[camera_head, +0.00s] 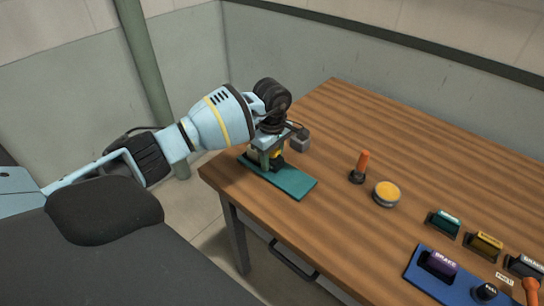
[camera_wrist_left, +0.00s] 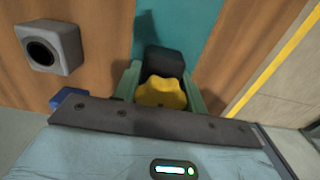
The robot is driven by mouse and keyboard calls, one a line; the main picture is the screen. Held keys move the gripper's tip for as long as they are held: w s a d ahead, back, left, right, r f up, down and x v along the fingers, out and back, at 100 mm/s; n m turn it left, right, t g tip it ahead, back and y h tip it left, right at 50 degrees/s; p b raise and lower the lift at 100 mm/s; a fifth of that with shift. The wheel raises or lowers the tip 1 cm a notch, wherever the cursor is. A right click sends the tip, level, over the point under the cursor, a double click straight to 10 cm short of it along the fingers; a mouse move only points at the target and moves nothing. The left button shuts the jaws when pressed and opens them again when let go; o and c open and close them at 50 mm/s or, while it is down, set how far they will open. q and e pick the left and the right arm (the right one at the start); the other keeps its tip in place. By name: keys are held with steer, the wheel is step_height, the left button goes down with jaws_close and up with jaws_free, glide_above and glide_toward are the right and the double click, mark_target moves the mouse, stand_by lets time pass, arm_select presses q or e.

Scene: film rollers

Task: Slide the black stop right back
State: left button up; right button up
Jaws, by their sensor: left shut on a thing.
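A teal board (camera_head: 293,184) lies on the table near its left corner; it also shows in the left wrist view (camera_wrist_left: 205,18). The black stop (camera_wrist_left: 163,62) sits on this board, with a yellow lobed knob (camera_wrist_left: 160,93) on its near side. My left gripper (camera_wrist_left: 161,82) has its green fingers on both sides of the stop and knob and is shut on the stop. In the head view my left gripper (camera_head: 267,160) is low over the board's far-left part and hides much of the stop. My right gripper is not in view.
A grey block with a round hole (camera_head: 300,143) stands close beside the board. An orange-handled tool (camera_head: 361,165) and a yellow-topped round tin (camera_head: 386,194) stand farther right. Several small bins and a blue tray (camera_head: 419,272) are at the right.

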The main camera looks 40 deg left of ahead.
mark_target(299, 182)
arm_select(q)
steer(key=d, duration=0.6)
steer(key=d+p, duration=0.1)
steer(key=d, duration=0.2)
steer(key=shift+s, duration=0.35)
steer(key=shift+c, duration=0.2)
steer(key=shift+d, duration=0.2)
steer(key=o, duration=1.3)
steer(key=shift+d, duration=0.1)
steer(key=shift+c, duration=0.2)
steer(key=shift+r, duration=0.2)
step_height(299, 182, up, 8)
steer(key=shift+f, duration=0.25)
steer(key=shift+s+f, duration=0.1)
steer(key=shift+f, duration=0.05)
